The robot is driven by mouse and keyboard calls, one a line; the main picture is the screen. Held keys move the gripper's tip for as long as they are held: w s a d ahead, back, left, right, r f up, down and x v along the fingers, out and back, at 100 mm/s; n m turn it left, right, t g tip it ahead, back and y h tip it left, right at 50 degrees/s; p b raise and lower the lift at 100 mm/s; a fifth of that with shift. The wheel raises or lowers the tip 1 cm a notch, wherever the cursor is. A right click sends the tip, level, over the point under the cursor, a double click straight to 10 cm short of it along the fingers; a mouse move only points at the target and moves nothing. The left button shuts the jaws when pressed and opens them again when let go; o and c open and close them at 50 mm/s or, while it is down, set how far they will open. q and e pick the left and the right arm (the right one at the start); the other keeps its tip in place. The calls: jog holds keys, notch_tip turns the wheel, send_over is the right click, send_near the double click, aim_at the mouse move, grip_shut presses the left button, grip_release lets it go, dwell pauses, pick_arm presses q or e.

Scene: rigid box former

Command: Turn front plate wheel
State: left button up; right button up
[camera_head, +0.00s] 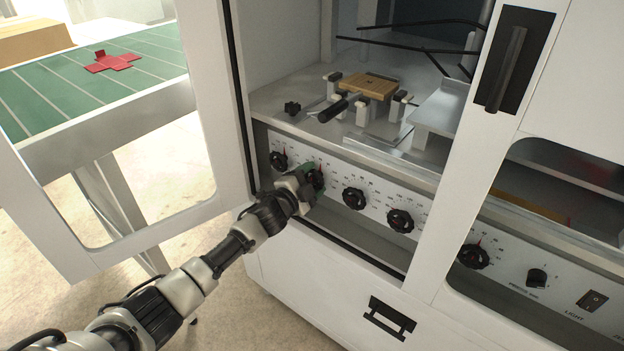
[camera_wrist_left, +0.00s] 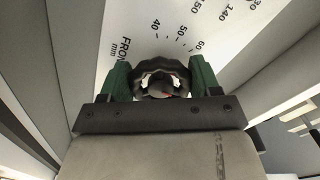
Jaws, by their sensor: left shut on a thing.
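The front plate wheel is a black knob on a white scale panel (camera_head: 337,169). It is the second knob from the left, and part of it (camera_head: 318,177) shows past my left gripper (camera_head: 307,183). In the left wrist view the wheel (camera_wrist_left: 160,64) sits between the two green fingers of my left gripper (camera_wrist_left: 160,82), which are shut on it from both sides. A red mark shows on the wheel. The scale numbers 40 and 60 show near it, with a partly hidden "FRON… mm" label. My right gripper is not in view.
Other knobs are beside it: one to the left (camera_head: 278,161), two to the right (camera_head: 353,197) (camera_head: 400,220). An open cabinet door (camera_head: 215,95) stands left of my arm. A shelf (camera_head: 268,100) with a brown block (camera_head: 370,86) lies above.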

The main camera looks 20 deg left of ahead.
pick_arm(q)
jog(key=shift+m, duration=1)
jog(key=o, duration=0.9)
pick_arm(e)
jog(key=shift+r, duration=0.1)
pick_arm(q)
jog(key=shift+s+a, duration=0.15)
jog(key=shift+s, duration=0.25)
jog(key=p+v, duration=0.1)
jog(key=v, duration=0.9)
jog(key=shift+p, duration=0.35)
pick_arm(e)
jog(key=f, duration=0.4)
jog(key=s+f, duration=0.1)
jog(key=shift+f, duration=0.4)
